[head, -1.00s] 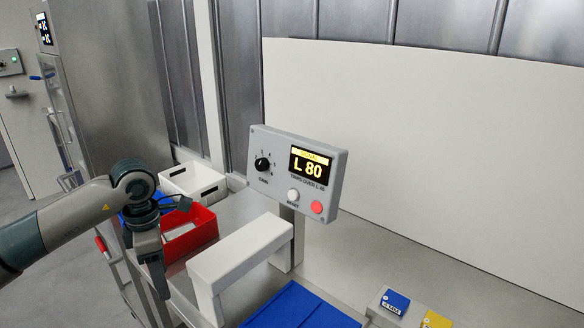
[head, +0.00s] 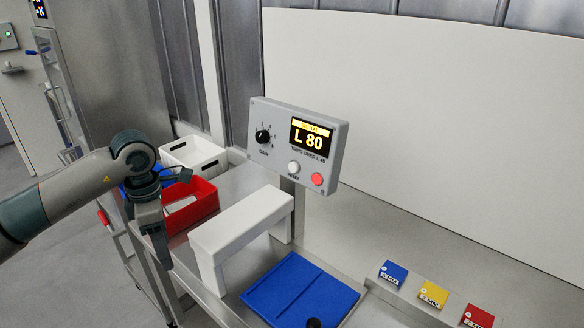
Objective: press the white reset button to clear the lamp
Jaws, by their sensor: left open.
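The white reset button (head: 293,168) sits on the lower part of the grey control panel (head: 298,146), below the display (head: 309,138) that reads L 80 under a yellow band. A round red lamp (head: 317,180) glows to the right of the button. My left gripper (head: 158,250) hangs at the left, pointing down, open, well apart from the panel and in front of the red bin. Nothing shows between its fingers. My right gripper is out of view.
A white arch-shaped block (head: 240,228) stands in front of the panel's post. A blue tray (head: 290,285) with a dark round thing (head: 314,323) lies to its right. A red bin (head: 203,205) and a white bin (head: 196,152) stand at the left. Blue, yellow and red labels (head: 433,294) line the right.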

